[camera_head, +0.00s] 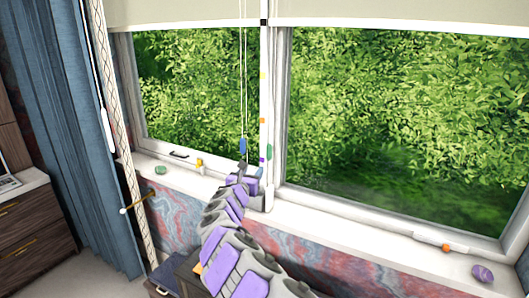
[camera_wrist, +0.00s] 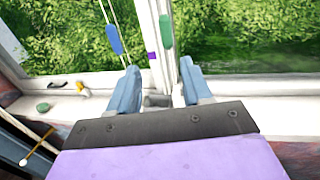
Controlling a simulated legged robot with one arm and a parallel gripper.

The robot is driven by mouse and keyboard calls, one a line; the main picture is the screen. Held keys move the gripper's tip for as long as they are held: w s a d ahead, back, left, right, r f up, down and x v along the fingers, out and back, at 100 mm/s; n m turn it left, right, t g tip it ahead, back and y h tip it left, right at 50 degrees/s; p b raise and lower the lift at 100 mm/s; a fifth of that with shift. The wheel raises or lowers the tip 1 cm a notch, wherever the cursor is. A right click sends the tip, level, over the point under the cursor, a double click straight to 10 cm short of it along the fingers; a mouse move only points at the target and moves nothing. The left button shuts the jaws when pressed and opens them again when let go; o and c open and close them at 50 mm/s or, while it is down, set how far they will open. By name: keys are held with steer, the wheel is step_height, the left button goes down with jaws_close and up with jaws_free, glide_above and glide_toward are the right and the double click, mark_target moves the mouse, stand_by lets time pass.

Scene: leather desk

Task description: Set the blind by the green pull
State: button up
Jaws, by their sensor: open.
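The green pull (camera_head: 269,152) hangs by the white centre window post; in the wrist view the green pull (camera_wrist: 166,32) is beyond my fingertips, between them and nearer the right finger. A blue pull (camera_head: 242,145) hangs on cords to its left; it also shows in the wrist view (camera_wrist: 114,38), above the left finger. The cream blind (camera_head: 400,14) is lowered across the top of the window. My gripper (camera_head: 250,170) is open and empty, just below the two pulls. In the wrist view its fingers (camera_wrist: 158,80) stand apart, with nothing between them in contact.
The window post (camera_head: 264,100) carries yellow, orange and purple marks. The white sill (camera_head: 330,212) holds a green stone (camera_head: 161,170), a small yellow item (camera_head: 200,166) and a purple stone (camera_head: 482,274). A blue curtain (camera_head: 75,130) and a white-handled rod (camera_head: 107,128) are at left.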

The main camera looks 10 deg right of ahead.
steer(key=w+d, duration=0.2)
steer(key=d, duration=0.1)
steer(key=b, duration=0.1)
glide_toward(268, 151)
steer(key=x, duration=0.3)
steer(key=shift+w+d+f, duration=0.25)
steer(key=shift+w+d, duration=0.25)
steer(key=shift+w, duration=0.3)
steer(key=shift+w+a, duration=0.15)
steer(key=shift+w, duration=0.45)
steer(key=shift+d+p+x, duration=0.25)
steer(key=shift+p+x, duration=0.45)
steer(key=shift+x, duration=1.35)
steer(key=shift+r, duration=0.2)
steer(key=shift+w+f+p, duration=0.2)
steer(key=shift+w+p, duration=0.35)
steer(key=shift+p, duration=0.15)
steer(key=shift+w+d, duration=0.1)
steer(key=shift+d, duration=0.25)
